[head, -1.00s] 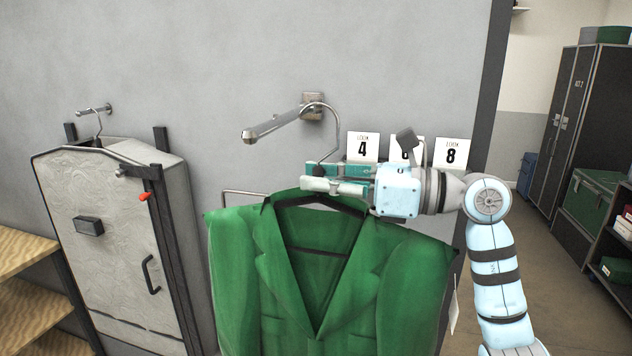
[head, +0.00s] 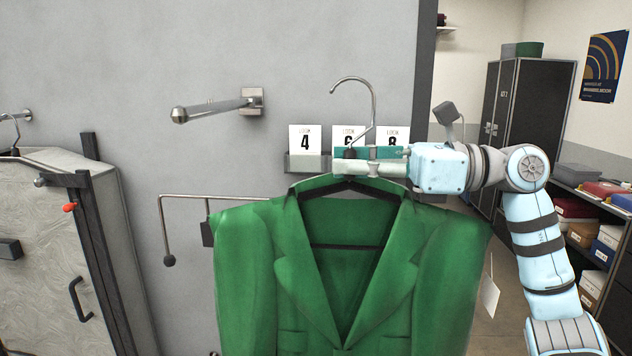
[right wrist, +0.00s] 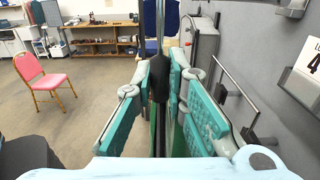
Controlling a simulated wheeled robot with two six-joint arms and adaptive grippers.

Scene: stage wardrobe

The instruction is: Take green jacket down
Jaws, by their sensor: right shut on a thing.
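The green jacket (head: 262,275) hangs upright on a black hanger with a metal hook (head: 373,105). My right gripper (head: 345,160) is shut on the hanger's neck, just below the hook. The hook is free of the wall peg (head: 212,108), which is bare and stands to the left of it. In the right wrist view, the dark hanger neck (right wrist: 160,80) sits between the teal finger pads. The jacket is mostly hidden below the gripper there. My left gripper is not in view.
Numbered look cards (head: 305,139) stand in a wall holder behind the hanger. A bent wall rail (head: 180,197) juts out left of the jacket. A pink chair (right wrist: 45,85) stands on open floor.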

